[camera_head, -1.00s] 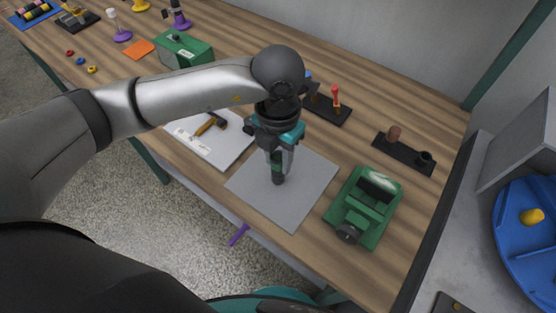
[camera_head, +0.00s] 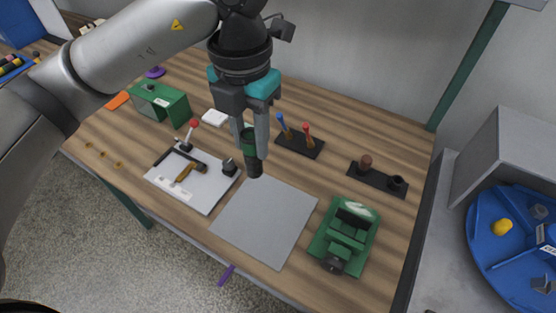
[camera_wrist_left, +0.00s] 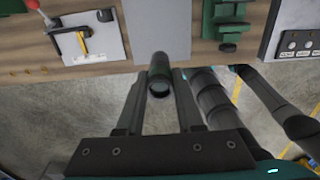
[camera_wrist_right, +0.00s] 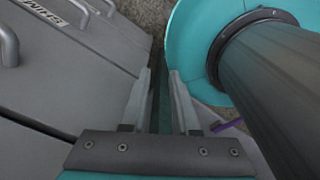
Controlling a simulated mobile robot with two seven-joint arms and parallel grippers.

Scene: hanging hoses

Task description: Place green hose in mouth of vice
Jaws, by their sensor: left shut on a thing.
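My left gripper (camera_head: 251,152) is shut on the green hose (camera_head: 247,138), a short upright cylinder with a dark lower end. It hangs above the table, near the back left corner of the grey mat in the head view. In the left wrist view the hose (camera_wrist_left: 160,75) sits between the two fingers. The green vice (camera_head: 343,236) stands right of the mat, apart from the hose; part of it shows in the left wrist view (camera_wrist_left: 228,22). My right gripper (camera_wrist_right: 160,72) is open and empty in its own wrist view.
The grey mat (camera_head: 264,222) is bare. A white board (camera_head: 193,184) with a hammer lies left of it. A dark stand (camera_head: 299,143) with red and blue tools and a black holder (camera_head: 377,180) are behind. A blue round tray (camera_head: 482,205) is far right.

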